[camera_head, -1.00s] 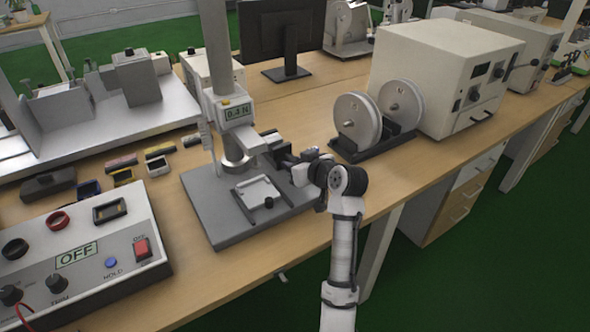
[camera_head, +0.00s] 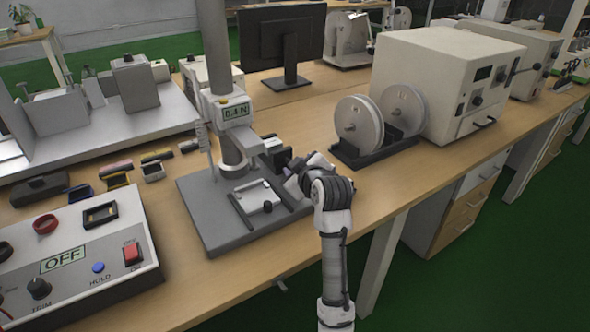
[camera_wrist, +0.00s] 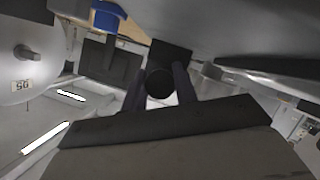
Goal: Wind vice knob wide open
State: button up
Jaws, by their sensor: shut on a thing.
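The test stand, with a grey base plate (camera_head: 226,234) and a column, stands on the wooden bench. A small grey and dark vice (camera_head: 272,146) is at the stand's right side, below the force gauge, which reads 0.4 N (camera_head: 236,112). My gripper (camera_head: 291,170) reaches it from the right. In the wrist view, my gripper (camera_wrist: 160,90) has its two dark fingers on either side of a round black knob (camera_wrist: 160,83) and is shut on it. A black block shows behind the knob. In the head view my wrist and gripper hide the knob. The jaw gap cannot be made out.
A pale fixture plate (camera_head: 256,197) with a small black knob lies on the base. Two spools (camera_head: 359,125) on a black stand are right of my gripper. A control box (camera_head: 75,250) showing OFF is at the front left. Bare bench lies right of the base.

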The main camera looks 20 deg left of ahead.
dwell(0.3)
jog(key=o, duration=1)
jog(key=shift+c, duration=0.2)
jog(key=v, duration=1.3)
jog(key=shift+s+d+b, duration=0.25)
jog(key=shift+s+b, duration=0.05)
jog(key=shift+b, duration=0.05)
jog(key=shift+r, duration=0.15)
